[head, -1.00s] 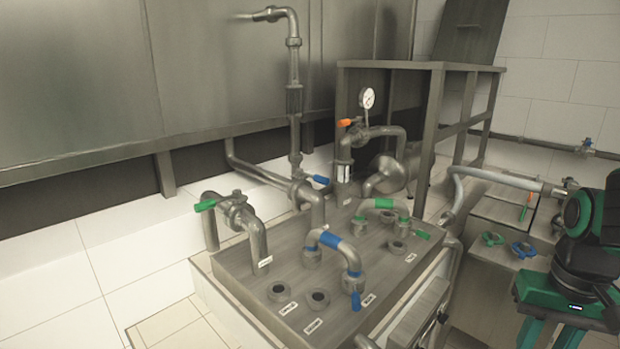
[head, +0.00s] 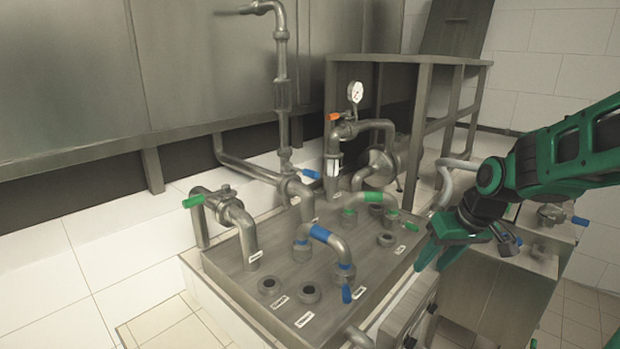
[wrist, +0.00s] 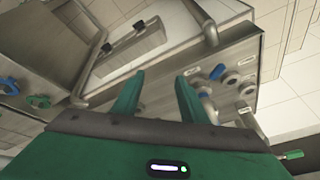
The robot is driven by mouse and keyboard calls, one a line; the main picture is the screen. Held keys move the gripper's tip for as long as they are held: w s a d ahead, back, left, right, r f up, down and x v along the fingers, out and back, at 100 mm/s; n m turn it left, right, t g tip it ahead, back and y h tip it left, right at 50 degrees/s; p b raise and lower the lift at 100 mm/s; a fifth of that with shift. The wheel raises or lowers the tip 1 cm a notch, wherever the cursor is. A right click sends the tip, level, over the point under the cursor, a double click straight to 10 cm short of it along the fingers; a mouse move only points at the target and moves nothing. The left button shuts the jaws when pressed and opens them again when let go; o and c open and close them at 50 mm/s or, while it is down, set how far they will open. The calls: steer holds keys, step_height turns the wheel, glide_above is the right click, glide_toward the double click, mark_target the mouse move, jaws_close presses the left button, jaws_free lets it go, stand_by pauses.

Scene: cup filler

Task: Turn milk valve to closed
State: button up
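Several valves with coloured handles stand around the steel panel (head: 350,283); their labels are too small to read, so I cannot tell which is the milk valve. A green-handled valve (head: 194,201) is on the bent pipe at the left. A blue handle (head: 311,174) is on the pipe behind the panel. An orange handle (head: 334,116) is near the pressure gauge. My gripper (head: 430,260) is just right of the panel, pointing down and left. In the wrist view my gripper (wrist: 156,82) has its two green fingers apart, with nothing held between them.
A bent pipe with a blue band (head: 330,240) rises from the panel, close to several open ports. A steel frame (head: 420,120) stands behind. A large tank (head: 70,80) fills the back left. The tiled floor at the left is clear.

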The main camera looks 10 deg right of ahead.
steer(key=w+a+n+t+y, duration=0.1)
steer(key=w+a+n+t, duration=0.15)
steer(key=w, duration=0.45)
steer(key=w+a+n+t+y, duration=0.1)
steer(key=w+a+y, duration=0.15)
steer(key=w, duration=0.45)
steer(key=n+t+y, duration=0.2)
steer(key=t+y, duration=0.4)
steer(key=t, duration=0.1)
glide_toward(318, 176)
steer(key=x, duration=0.2)
steer(key=shift+g, duration=0.25)
steer(key=x, duration=1)
steer(key=shift+w+a+r, duration=0.15)
steer(key=shift+w+a, duration=0.1)
steer(key=shift+a, duration=0.1)
steer(key=shift+c, duration=0.5)
jaws_close()
steer(key=shift+d, duration=0.15)
